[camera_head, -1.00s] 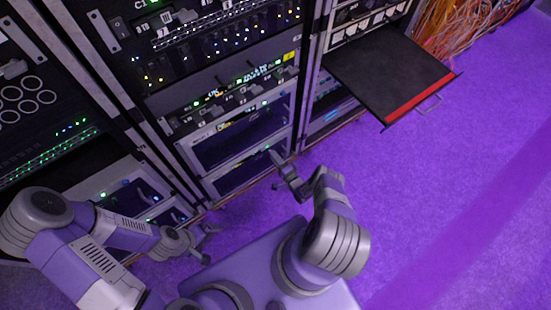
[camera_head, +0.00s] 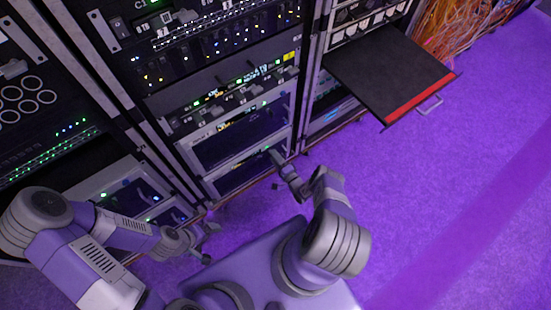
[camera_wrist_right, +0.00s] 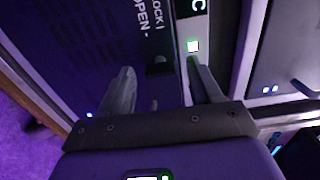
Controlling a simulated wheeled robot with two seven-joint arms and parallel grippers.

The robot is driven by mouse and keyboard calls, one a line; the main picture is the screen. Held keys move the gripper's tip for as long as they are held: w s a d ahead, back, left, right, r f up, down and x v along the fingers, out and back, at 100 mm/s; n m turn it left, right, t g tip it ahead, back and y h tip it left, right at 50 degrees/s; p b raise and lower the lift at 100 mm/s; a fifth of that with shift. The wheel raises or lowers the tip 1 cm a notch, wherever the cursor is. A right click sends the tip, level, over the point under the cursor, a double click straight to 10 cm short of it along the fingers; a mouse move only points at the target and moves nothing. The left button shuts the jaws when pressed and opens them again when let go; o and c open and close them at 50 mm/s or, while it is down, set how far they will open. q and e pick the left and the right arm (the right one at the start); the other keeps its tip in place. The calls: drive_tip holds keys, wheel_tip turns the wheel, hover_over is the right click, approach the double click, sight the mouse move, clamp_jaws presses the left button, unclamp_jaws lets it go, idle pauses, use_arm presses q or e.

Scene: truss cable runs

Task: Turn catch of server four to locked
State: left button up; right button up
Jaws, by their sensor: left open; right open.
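In the right wrist view, a dark panel fills the upper left, with printed LOCK and OPEN words (camera_wrist_right: 158,18) seen sideways. A small dark knob-like part (camera_wrist_right: 159,66), likely the catch, lies beside the words, ahead of the gap between my fingers. Which way it is turned is hard to tell. My right gripper (camera_wrist_right: 158,76) is open with nothing between its fingers. In the head view my right gripper (camera_head: 277,170) is low in front of the middle rack's bottom units. My left gripper (camera_head: 206,242) is open and empty near the floor, further left. I cannot read a server number.
A pulled-out black shelf (camera_head: 385,72) with a red front edge juts from the right rack. Orange cables (camera_head: 455,30) hang behind it. The middle rack (camera_head: 225,85) stands close to both arms. Purple floor (camera_head: 430,180) is clear on the right.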

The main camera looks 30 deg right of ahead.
drive_tip(key=s+p, duration=0.1)
drive_tip(key=s, duration=0.6)
drive_tip(key=shift+s+d, duration=0.3)
drive_tip(key=shift+p, duration=0.3)
drive_tip(key=w+a+r+n+g+p, duration=0.3)
drive_tip(key=w+r+g, duration=0.2)
drive_tip(key=w, duration=0.1)
drive_tip(key=s+a+r+n+g+y+p, duration=0.1)
drive_tip(key=s+a+r+n+g+p, duration=0.1)
drive_tip(key=a+r+n+g, duration=0.35)
drive_tip(key=s+a+r+n+g+y+p, duration=0.1)
drive_tip(key=s+a+r+n+g, duration=0.2)
drive_tip(key=s+a+r, duration=0.3)
drive_tip(key=s+a+r+n+g+y+p, duration=0.1)
drive_tip(key=s+a+r+n+g+p, duration=0.1)
drive_tip(key=s+a+r, duration=0.4)
drive_tip(key=s+r+n+g, duration=0.1)
drive_tip(key=s+r+g, duration=0.1)
drive_tip(key=s+r, duration=0.3)
drive_tip(key=shift+s+a+r, duration=0.15)
drive_tip(key=shift+s+r, duration=0.15)
drive_tip(key=shift+s, duration=0.2)
